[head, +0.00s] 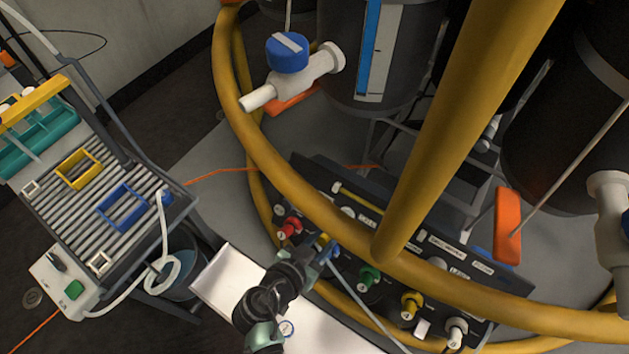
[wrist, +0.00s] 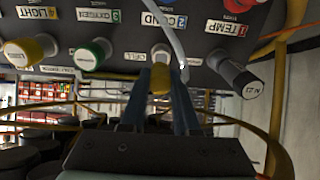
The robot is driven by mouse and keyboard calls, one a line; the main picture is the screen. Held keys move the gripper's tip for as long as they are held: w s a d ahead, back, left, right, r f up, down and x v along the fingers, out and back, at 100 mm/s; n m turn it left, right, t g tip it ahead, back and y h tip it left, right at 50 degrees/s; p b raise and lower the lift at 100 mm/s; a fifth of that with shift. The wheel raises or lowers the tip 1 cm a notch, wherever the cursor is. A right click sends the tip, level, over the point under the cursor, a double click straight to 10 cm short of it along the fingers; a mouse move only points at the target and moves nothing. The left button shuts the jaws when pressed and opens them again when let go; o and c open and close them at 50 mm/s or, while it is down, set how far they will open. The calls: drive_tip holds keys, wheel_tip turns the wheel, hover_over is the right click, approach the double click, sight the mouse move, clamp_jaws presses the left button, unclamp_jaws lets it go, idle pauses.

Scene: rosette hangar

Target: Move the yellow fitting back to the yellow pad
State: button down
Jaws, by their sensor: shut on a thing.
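My gripper (head: 328,248) is at the dark control panel (head: 390,235) inside the yellow ring rail. Its blue fingers are shut on a small yellow fitting (wrist: 160,82), seen between the fingertips in the wrist view (wrist: 163,75). The fitting lines up with a pale socket on the panel face; I cannot tell whether it is still seated in it. The yellow pad (head: 78,169) is a square yellow frame on the ribbed top of the cart at the left, and looks empty. A blue frame (head: 122,207) lies beside it.
A green knob (head: 369,278), another yellow knob (head: 411,303) and a red knob (head: 289,228) sit along the panel. A thin pale hose (wrist: 172,30) passes close to the fingers. The thick yellow rail (head: 300,185) and a slanting post surround the panel. A white tray (head: 230,285) lies below.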

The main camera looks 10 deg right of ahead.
drive_tip(key=s+d+f+m+g+y, duration=0.2)
drive_tip(key=s+d+f+m+g, duration=0.3)
drive_tip(key=s, duration=0.4)
drive_tip(key=s+d+f+m+g+y, duration=0.1)
drive_tip(key=s+d+f+m+g, duration=0.1)
drive_tip(key=s+d+f, duration=0.5)
drive_tip(key=s+f+m+g+y, duration=0.1)
drive_tip(key=s+f+m+y, duration=0.3)
drive_tip(key=s, duration=0.6)
drive_tip(key=s+m+y, duration=0.1)
drive_tip(key=s+m, duration=0.6)
drive_tip(key=s, duration=0.2)
drive_tip(key=shift+d+f, duration=0.2)
drive_tip(key=shift+f, duration=2.45)
drive_tip(key=shift+p, duration=0.5)
drive_tip(key=shift+f, duration=0.35)
